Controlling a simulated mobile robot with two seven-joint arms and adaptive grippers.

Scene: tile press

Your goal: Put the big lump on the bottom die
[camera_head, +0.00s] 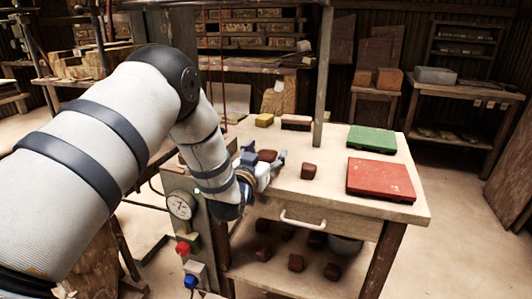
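A dark red-brown lump (267,155) shows at my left gripper (265,160), between its two fingers in the picture. The fingers stand apart, and I cannot tell whether they touch the lump or it lies on the table just behind them. A second brown lump (308,171) sits on the wooden table (325,195), right of the gripper, and looks a little smaller. The press shows as a grey panel with a round gauge (181,207) at the table's left. I cannot make out the bottom die; my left arm covers much of that area. My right gripper is not in view.
A green case (371,139) and a red case (380,179) lie on the table's right side. A yellow block (264,120) and a pale pink block (296,122) are at the back. A grey post (322,80) rises there. Several lumps (296,263) lie on the lower shelf.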

